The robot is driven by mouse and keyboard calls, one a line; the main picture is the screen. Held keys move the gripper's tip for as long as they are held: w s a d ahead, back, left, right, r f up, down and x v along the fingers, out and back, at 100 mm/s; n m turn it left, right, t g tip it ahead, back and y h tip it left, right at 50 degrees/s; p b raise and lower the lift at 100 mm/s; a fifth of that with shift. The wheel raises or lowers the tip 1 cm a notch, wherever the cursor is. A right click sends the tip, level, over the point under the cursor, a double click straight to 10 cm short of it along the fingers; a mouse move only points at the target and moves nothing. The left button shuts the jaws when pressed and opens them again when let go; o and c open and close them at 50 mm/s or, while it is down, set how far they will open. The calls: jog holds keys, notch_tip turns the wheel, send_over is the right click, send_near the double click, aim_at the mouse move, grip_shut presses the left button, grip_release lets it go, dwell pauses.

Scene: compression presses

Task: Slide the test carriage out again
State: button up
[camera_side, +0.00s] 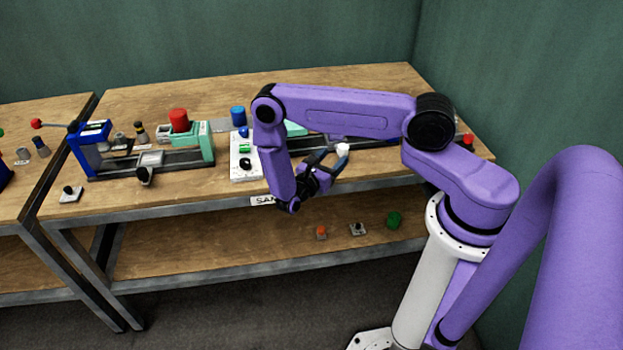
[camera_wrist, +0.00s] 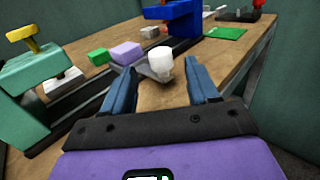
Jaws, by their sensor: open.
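The test carriage (camera_wrist: 146,64) is a grey plate on a dark rail in the wrist view, with a white knob (camera_wrist: 162,66) at its near end. The knob also shows in the side view (camera_side: 342,148). A purple block (camera_wrist: 126,53) appears to sit on or beside the carriage. My gripper (camera_wrist: 160,77) is open, its two blue fingers on either side of the knob. I cannot tell whether either finger touches it. In the side view my gripper (camera_side: 331,157) is at the right press, partly hidden by my arm.
A blue press frame (camera_wrist: 182,18) stands behind the rail and a teal housing (camera_wrist: 38,88) at left. A second press with a red knob (camera_side: 179,119) and a white control panel (camera_side: 244,165) stand left in the side view. The table's front edge is close.

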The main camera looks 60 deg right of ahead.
jog(key=a, duration=1.1)
jog(key=shift+r, duration=0.1)
jog(key=s+a+r+m+g+y, duration=0.1)
jog(key=s+a+r+m+y, duration=0.1)
jog(key=a+r+y, duration=0.3)
jog(key=s+a+r+m+y, duration=0.2)
jog(key=s+r, duration=0.1)
jog(key=r, duration=0.5)
jog(key=s+a+r+y, duration=0.1)
jog(key=s+r+y, duration=0.4)
jog(key=s, duration=0.3)
jog(key=s+a+r+m+t+y, duration=0.1)
jog(key=s+r+y, duration=0.4)
jog(key=s, duration=0.4)
jog(key=shift+s+r+y, duration=0.2)
jog(key=shift+r+y, duration=0.05)
jog(key=shift+y, duration=0.45)
